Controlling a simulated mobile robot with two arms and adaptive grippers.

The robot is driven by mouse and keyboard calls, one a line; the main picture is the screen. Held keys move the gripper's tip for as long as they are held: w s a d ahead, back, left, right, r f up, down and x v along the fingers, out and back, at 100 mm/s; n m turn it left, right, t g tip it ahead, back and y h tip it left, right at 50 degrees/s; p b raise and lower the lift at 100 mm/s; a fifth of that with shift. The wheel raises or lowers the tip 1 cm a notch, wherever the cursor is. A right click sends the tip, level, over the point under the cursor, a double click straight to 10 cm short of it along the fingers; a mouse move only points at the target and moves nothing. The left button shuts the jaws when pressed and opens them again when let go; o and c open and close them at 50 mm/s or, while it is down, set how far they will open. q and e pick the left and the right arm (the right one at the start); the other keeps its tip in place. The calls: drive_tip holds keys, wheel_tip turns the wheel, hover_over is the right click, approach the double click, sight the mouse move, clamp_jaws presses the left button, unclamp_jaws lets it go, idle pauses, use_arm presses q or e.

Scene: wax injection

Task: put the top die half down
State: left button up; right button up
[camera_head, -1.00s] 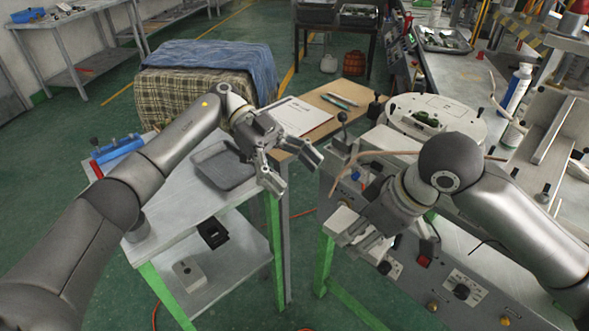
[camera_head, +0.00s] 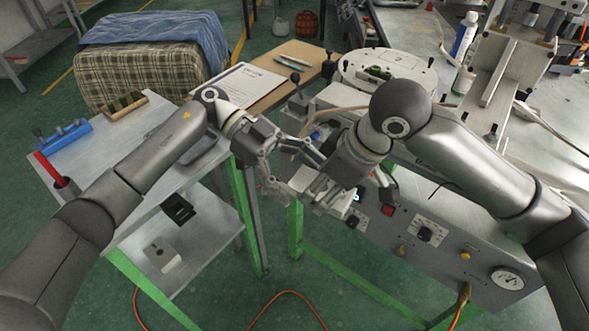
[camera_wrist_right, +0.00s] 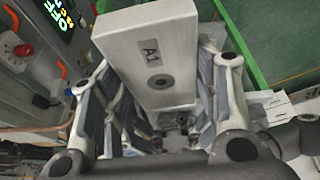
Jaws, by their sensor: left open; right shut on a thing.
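The top die half is a pale grey block marked "A1" with a dark round hole, large in the right wrist view (camera_wrist_right: 152,55). My right gripper (camera_wrist_right: 160,110) is shut on it, with fingers along both sides. In the head view my right gripper (camera_head: 328,190) is over the gap between the left table and the machine, where the block is mostly hidden. My left gripper (camera_head: 292,172) is open beside it, its fingers pointing toward the right gripper. I cannot tell whether the left fingers touch the block.
The left grey table (camera_head: 75,185) carries a blue rack (camera_head: 62,138), a wooden holder (camera_head: 125,105) and a red-handled tool (camera_head: 48,168). A pale block (camera_head: 162,256) and a black part (camera_head: 178,208) lie on its lower shelf. The machine's control panel (camera_head: 440,225) is right. A clipboard (camera_head: 238,84) lies behind.

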use_arm(q)
drive_tip(key=c, duration=1.2)
drive_tip(key=shift+c, duration=0.4)
use_arm(e)
drive_tip(key=o, duration=1.3)
drive_tip(key=shift+r, duration=0.1)
use_arm(q)
drive_tip(key=shift+s, duration=0.1)
use_arm(e)
drive_tip(key=shift+w, duration=0.1)
drive_tip(key=shift+r, duration=0.1)
